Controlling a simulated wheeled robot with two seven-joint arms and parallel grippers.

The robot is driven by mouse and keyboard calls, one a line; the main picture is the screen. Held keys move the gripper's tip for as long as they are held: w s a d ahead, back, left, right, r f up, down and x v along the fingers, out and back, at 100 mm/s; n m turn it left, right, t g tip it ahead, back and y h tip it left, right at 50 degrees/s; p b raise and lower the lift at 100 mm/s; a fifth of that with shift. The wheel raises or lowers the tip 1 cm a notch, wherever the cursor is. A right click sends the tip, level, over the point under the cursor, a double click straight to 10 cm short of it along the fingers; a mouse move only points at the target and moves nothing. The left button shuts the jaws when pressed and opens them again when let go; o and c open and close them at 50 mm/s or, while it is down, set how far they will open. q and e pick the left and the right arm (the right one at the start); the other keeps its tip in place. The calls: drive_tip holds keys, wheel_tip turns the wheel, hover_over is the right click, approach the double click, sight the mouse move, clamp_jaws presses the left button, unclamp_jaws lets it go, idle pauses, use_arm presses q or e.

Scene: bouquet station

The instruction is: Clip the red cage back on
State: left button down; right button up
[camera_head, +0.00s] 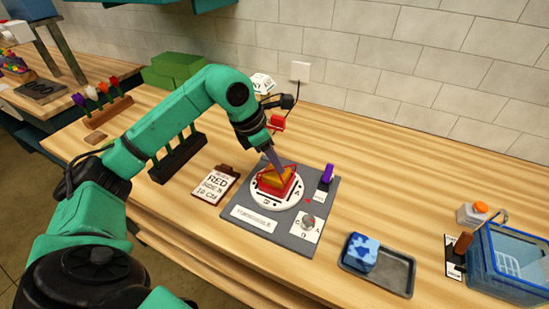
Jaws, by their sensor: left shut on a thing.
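The red cage (264,186) shows as a red frame around a yellow-orange block (274,179). Both are on a white lettered disc (255,197) on the dark grey board (240,226). My left gripper (280,170) reaches down from above and is shut on the red cage at its upper part. The fingertips hide part of the cage and block, so I cannot tell whether the cage is fully seated. My right gripper is out of view.
A purple-topped piece (327,175) and a round knob (307,222) are on the board. A "RED" card (214,185) lies left of it. A tray (399,271) with a blue block (361,252) and a blue bin (510,264) stand right. Bare table separates board and tray.

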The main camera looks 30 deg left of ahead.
use_arm(q)
unclamp_jaws()
idle(0.3)
drive_tip(key=shift+r+p, duration=0.8)
drive_tip(key=shift+r, duration=0.15)
drive_tip(key=shift+r+p, duration=1.1)
drive_tip(key=shift+r, duration=0.25)
clamp_jaws()
